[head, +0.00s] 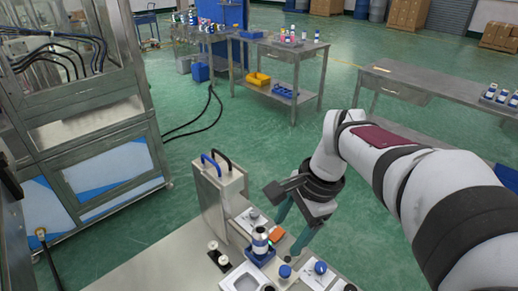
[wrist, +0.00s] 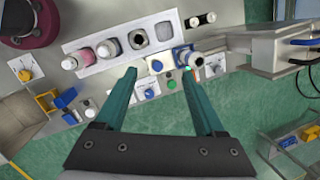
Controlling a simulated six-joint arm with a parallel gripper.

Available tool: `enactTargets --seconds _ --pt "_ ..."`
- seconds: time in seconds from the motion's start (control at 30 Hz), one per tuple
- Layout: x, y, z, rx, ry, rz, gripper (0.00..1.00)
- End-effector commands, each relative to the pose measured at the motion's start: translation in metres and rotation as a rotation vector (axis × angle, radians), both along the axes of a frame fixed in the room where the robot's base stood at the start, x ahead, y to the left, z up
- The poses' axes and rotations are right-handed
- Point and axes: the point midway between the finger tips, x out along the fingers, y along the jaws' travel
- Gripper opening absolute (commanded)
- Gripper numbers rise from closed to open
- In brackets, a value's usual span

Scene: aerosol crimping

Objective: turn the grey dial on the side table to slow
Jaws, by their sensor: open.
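A small grey dial (head: 253,215) sits on a white plate near the far end of the side table (head: 160,265). In the wrist view the dial (wrist: 212,67) is just right of my right fingertip, partly beside a bottle. Its labels and pointer setting are too small to read. My gripper (head: 288,238) is open and empty, with teal fingers pointing down above the table. In the wrist view its fingertips (wrist: 159,72) are spread wide, with a blue dial (wrist: 149,92) on a white plate between the fingers. My gripper appears apart from the grey dial.
A bottle (head: 260,240) stands in a blue holder (head: 262,256) close to the grey dial. A metal box with blue and black handles (head: 222,185) rises beyond the dial. A white tray (wrist: 95,58) holds bottles. A yellow dial (wrist: 25,76) is far left.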

Motion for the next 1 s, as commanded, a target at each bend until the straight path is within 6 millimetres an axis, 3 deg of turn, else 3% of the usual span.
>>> enactTargets --seconds 0.03,0.1,0.2,0.3,0.4,0.57,0.8,1.0 --pt "0.050 0.003 -0.010 0.028 0.026 -0.139 0.71" --pt "0.113 0.007 -0.028 0.074 0.059 -0.352 0.71" --pt "0.179 0.012 -0.062 0.136 0.104 -0.599 0.71" --pt "0.214 0.015 -0.089 0.178 0.137 -0.755 0.71" --pt "0.228 0.017 -0.103 0.199 0.155 -0.826 0.71" --pt "0.234 0.025 -0.127 0.200 0.158 -0.837 0.71" --pt "0.245 0.051 -0.195 0.200 0.158 -0.834 0.71" --pt "0.253 0.065 -0.234 0.200 0.155 -0.834 0.71"
